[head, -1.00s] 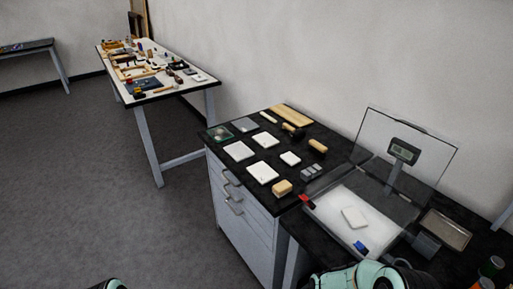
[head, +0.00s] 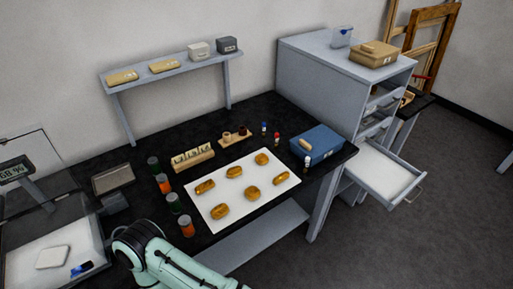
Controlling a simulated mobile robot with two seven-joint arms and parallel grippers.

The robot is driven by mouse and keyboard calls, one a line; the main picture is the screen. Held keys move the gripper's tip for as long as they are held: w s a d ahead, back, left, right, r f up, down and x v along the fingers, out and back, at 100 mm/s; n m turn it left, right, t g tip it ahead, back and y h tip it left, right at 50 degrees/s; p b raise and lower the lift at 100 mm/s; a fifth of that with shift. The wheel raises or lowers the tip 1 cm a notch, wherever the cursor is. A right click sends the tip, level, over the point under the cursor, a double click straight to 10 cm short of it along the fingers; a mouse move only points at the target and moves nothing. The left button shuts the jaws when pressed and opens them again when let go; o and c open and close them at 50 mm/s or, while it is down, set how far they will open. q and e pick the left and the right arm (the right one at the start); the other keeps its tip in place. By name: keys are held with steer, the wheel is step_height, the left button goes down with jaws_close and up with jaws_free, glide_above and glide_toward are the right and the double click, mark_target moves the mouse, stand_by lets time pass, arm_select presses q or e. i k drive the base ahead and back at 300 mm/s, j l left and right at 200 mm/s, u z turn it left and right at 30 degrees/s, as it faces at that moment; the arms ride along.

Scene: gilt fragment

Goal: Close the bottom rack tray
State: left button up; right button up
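The rack is a grey cabinet (head: 322,85) at the back right in the head view, with an open front facing right. Its bottom tray (head: 410,203) is pulled far out to the right, a shallow grey drawer with a white floor and a bar handle (head: 421,190) on its front. Upper trays (head: 378,101) show in the slots above it and look mostly inside. A pale green link of one of my arms crosses the bottom edge at left. Neither gripper is in view, and nothing of mine touches the tray.
A black bench (head: 255,118) left of the rack holds a white sheet (head: 238,207) with several golden pieces, a blue box (head: 318,142) and small jars. A cardboard box (head: 374,56) sits on the rack. Grey floor (head: 455,235) in front of the tray is clear.

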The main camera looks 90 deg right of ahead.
mark_target(389, 178)
steer(key=k+z, duration=0.3)
steer(key=k, duration=0.15)
steer(key=z, duration=3.9)
steer(key=i+u, duration=0.15)
steer(key=u, duration=0.25)
steer(key=i+l+u, duration=0.1)
steer(key=u, duration=0.25)
steer(key=l+u, duration=0.2)
steer(key=u, duration=0.2)
steer(key=i+l+u, duration=0.15)
steer(key=l, duration=0.2)
steer(key=i+l+u, duration=0.15)
steer(key=l, duration=0.15)
steer(key=i+l+u, duration=0.2)
steer(key=l, duration=0.15)
steer(key=k, duration=0.1)
